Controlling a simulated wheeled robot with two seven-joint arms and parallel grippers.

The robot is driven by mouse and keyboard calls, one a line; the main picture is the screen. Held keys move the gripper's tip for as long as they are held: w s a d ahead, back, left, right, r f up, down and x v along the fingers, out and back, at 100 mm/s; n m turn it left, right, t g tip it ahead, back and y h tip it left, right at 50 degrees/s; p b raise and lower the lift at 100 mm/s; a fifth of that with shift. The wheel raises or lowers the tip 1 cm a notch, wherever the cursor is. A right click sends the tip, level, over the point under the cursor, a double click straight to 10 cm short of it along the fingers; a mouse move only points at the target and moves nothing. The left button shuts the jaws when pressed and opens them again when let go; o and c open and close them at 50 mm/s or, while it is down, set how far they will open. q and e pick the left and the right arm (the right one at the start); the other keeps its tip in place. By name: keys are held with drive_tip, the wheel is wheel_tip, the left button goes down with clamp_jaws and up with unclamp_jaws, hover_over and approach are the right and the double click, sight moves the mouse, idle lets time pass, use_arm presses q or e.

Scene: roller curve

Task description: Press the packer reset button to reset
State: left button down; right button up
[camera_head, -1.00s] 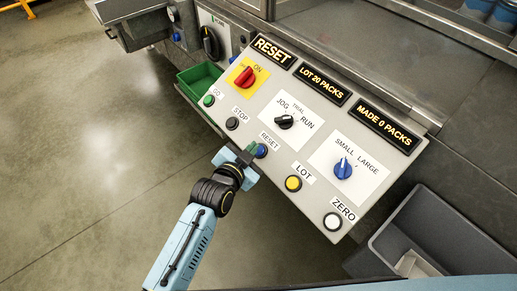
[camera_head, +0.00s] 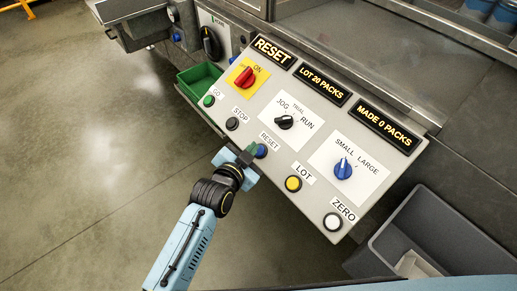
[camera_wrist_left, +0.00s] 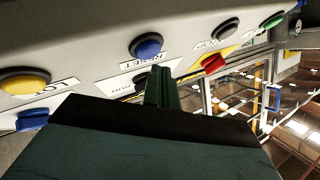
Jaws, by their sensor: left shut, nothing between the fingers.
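The blue reset button (camera_head: 261,151) sits on the sloped grey control panel (camera_head: 215,118), under a RESET label. It also shows in the left wrist view (camera_wrist_left: 147,46), above and left of the fingertips. My left gripper (camera_head: 250,151) is shut and empty, with its tips close beside the button in the head view. In the left wrist view the shut fingers (camera_wrist_left: 161,87) appear just below the button, with a small gap in the picture. I cannot tell whether they touch. The top display (camera_head: 272,50) reads RESET. My right gripper is not in view.
Nearby are the black STOP button (camera_head: 232,124), yellow LOT button (camera_head: 293,183), white ZERO button (camera_head: 332,221) and green GO button (camera_head: 209,100). Knobs sit higher on the panel. A green bin (camera_head: 196,77) and a grey bin (camera_head: 432,225) flank it. Floor on the left is clear.

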use_arm(q)
drive_tip(key=shift+w+d+f, duration=0.1)
drive_tip(key=shift+f, duration=0.05)
idle(0.5)
drive_tip(key=shift+d+f, duration=0.1)
drive_tip(key=shift+f, duration=0.1)
drive_tip(key=shift+w+d+f+b, duration=0.15)
drive_tip(key=shift+w+f+b, duration=0.05)
drive_tip(key=shift+f+b, duration=0.2)
idle(0.8)
drive_tip(key=shift+r, duration=0.1)
drive_tip(key=shift+s+a+r+p, duration=0.2)
drive_tip(key=shift+r+p, duration=0.15)
drive_tip(key=shift+p, duration=0.25)
drive_tip(key=shift+s+a+r+p, duration=0.15)
drive_tip(key=shift+r+p, duration=0.15)
drive_tip(key=shift+p, duration=0.3)
drive_tip(key=r+p, duration=0.1)
drive_tip(key=p, duration=0.1)
drive_tip(key=s+a+r+p, duration=0.1)
drive_tip(key=r+p, duration=0.1)
drive_tip(key=a+r+p, duration=0.1)
drive_tip(key=shift+s+r+p, duration=0.15)
drive_tip(key=shift+s+p, duration=0.05)
drive_tip(key=shift+p, duration=0.2)
